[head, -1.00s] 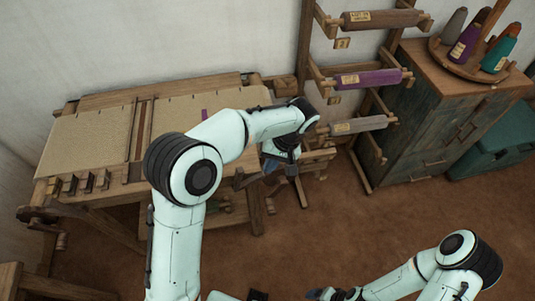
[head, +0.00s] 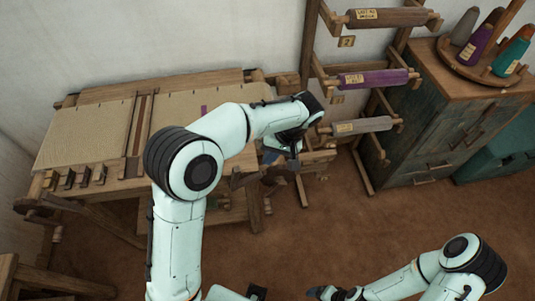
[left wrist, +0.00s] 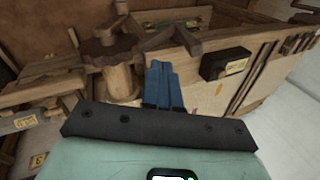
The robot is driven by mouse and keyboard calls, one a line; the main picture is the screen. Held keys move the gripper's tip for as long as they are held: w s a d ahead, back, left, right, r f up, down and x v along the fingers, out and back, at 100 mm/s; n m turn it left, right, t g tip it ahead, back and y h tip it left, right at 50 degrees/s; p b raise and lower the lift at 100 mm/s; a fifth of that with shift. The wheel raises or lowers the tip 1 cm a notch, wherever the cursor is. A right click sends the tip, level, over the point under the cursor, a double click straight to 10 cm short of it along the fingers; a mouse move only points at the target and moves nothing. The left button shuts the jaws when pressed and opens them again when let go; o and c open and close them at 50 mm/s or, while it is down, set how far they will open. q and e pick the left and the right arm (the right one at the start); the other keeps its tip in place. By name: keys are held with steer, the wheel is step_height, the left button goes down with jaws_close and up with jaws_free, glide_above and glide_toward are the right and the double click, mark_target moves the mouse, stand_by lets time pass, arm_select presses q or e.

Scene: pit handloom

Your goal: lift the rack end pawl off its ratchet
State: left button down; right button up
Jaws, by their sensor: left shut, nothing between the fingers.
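In the left wrist view a toothed wooden ratchet wheel (left wrist: 106,47) sits on a thick wooden roller end. A dark wooden lever (left wrist: 185,38), which looks like the pawl, angles beside it; whether its tip rests in the teeth is unclear. My left gripper (left wrist: 162,66) is shut and empty, its blue fingers just below the lever; I cannot tell if they touch. In the head view my left gripper (head: 270,156) is at the loom's right end, where my arm hides much of the mechanism. My right gripper (head: 318,293) is low at the bottom edge, its jaws unclear.
The loom's cloth (head: 88,138) spreads left of my arm. A rack with a purple roller (head: 372,78) and others stands right of the gripper. A wooden cabinet (head: 455,110) with yarn cones is farther right. The brown floor (head: 350,225) in front is clear.

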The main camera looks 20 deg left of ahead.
mark_target(234, 178)
arm_select(q)
steer(key=s+a+f, duration=0.2)
steer(key=a+f, duration=0.4)
steer(key=shift+s, duration=0.15)
steer(key=shift+a, duration=0.1)
stand_by(0.3)
